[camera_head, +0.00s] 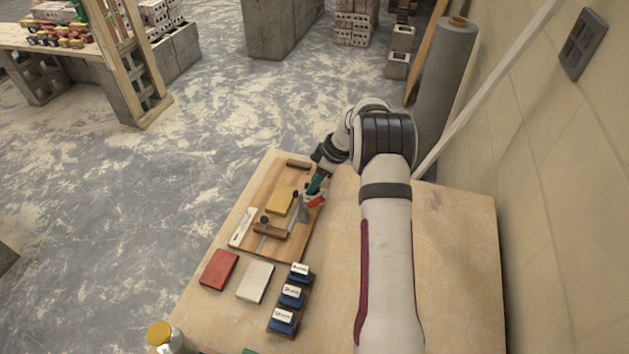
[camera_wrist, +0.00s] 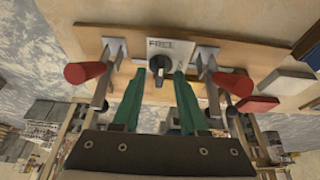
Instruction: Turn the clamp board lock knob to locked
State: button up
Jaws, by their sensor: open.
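The clamp board (camera_head: 262,196) is a wooden board lying on the table, left of my arm. Its black lock knob (camera_wrist: 158,66) shows in the wrist view on a pale plate under the word "FREE". Any "locked" mark is not visible. In the head view my arm and gripper hide the knob.
The board also carries a yellow block (camera_head: 279,201) and a wooden bar (camera_head: 270,229). Nearer are a red block (camera_head: 219,269), a whitish block (camera_head: 255,281) and a rack of blue labelled stamps (camera_head: 291,296). The table (camera_head: 455,260) is bare right of my arm, up to the wall.

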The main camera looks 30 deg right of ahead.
grip_shut()
dwell(0.6)
jog(key=m, duration=0.2)
jog(key=m+t+h, duration=0.1)
jog(key=m, duration=0.1)
jog(key=shift+a+m+h, duration=0.2)
jog(key=shift+m+h, duration=0.1)
jog(key=shift+m, duration=0.1)
jog(key=m+h, duration=0.1)
jog(key=m, duration=0.3)
jog(key=shift+a+m+h, duration=0.1)
jog(key=shift+m+h, duration=0.2)
jog(key=shift+h, duration=0.1)
jog(key=m, duration=0.2)
jog(key=m+h, duration=0.1)
jog(key=m, duration=0.1)
jog(key=shift+a+h, duration=0.1)
jog(key=shift+h, duration=0.2)
jog(key=shift+a+m+g+h, duration=0.1)
jog(key=shift+m+g+h, duration=0.45)
jog(key=shift+m, duration=1.85)
